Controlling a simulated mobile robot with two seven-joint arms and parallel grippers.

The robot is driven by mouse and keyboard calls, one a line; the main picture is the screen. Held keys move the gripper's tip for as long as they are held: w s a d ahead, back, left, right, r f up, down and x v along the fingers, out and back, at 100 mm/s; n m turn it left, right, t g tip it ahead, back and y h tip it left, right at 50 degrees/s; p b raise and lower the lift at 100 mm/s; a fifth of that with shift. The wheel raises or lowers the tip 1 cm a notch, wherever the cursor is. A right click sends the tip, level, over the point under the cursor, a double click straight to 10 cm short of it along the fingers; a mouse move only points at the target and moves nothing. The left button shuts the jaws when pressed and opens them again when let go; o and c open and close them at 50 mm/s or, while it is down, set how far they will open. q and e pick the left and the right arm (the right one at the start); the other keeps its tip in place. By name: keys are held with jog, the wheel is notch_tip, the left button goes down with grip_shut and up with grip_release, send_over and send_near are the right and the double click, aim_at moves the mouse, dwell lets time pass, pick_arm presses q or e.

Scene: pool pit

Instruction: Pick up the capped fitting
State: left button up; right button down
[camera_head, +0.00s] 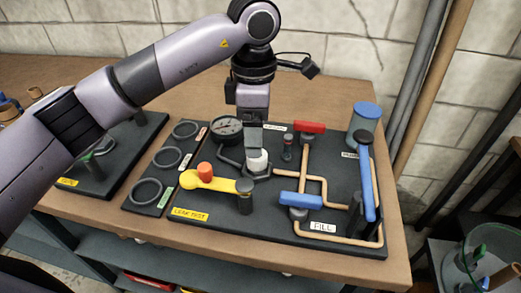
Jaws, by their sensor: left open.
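A small fitting with a white rounded cap (258,160) stands upright near the middle of the dark board (216,222), and I take it to be the capped fitting. My left gripper (254,148) points down from above, with its fingers right over and around the upper part of the white cap. The gripper is open; the fingers partly cover the cap, and I cannot tell whether they touch it. My right gripper is not in view.
Around the fitting are a round gauge (227,129), a yellow lever (212,183), a red handle (309,127), blue handles (301,201) and copper pipes (333,190). A panel with rings (148,190) lies to the left.

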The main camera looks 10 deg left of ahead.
aim_at(257, 163)
pick_arm(q)
notch_tip(257, 163, down, 6)
jog(key=shift+f+p, duration=0.25)
jog(key=shift+p, duration=0.3)
jog(key=c, duration=1.2)
